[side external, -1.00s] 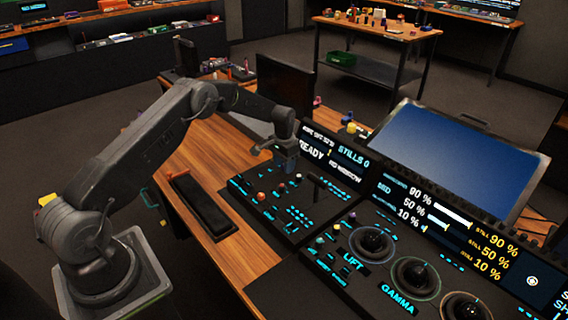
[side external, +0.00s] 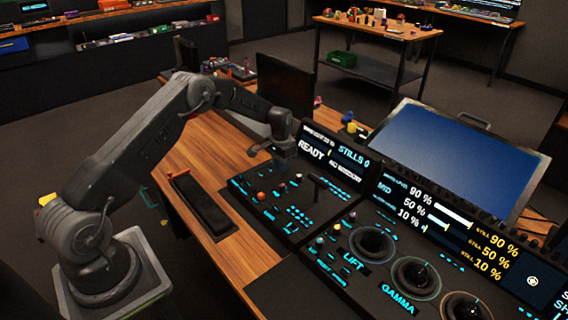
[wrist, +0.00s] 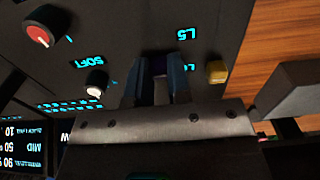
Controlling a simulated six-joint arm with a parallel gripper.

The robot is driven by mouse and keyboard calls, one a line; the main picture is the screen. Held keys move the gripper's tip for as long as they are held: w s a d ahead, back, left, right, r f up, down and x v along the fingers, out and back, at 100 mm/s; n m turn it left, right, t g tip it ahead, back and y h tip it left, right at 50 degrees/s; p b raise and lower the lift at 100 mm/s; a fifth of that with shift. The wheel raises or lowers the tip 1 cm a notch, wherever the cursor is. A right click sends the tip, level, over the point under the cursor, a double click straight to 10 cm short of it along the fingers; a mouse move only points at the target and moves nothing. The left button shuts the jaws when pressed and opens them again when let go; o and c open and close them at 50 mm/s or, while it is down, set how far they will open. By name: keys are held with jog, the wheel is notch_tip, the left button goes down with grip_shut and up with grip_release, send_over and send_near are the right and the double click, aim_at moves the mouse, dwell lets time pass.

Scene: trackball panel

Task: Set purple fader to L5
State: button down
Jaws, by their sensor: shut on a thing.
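The dark control panel (side external: 290,220) lies on the wooden desk, with glowing cyan legends. My gripper (side external: 281,165) is at its back left part, pointing down. In the wrist view, my gripper (wrist: 160,75) is shut on the purple fader (wrist: 158,64), of which only a small dark purple part shows between the fingers. The L5 label (wrist: 187,33) reads upside down just above and right of the fingertips. A second label beside the right finger is partly hidden. The fader's slot is hidden, so I cannot tell its exact mark.
In the wrist view, a red knob (wrist: 42,27), a white knob (wrist: 96,82) by the SOFT label and a yellow knob (wrist: 217,71) stand nearby. The display strip (side external: 335,155) rises behind the panel, with trackballs (side external: 372,242) to the right.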

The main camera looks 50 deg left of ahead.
aim_at(275, 174)
jog(key=shift+s, duration=1.2)
jog(key=c, duration=1)
grip_release()
jog(key=shift+c, duration=0.2)
notch_tip(275, 174, up, 14)
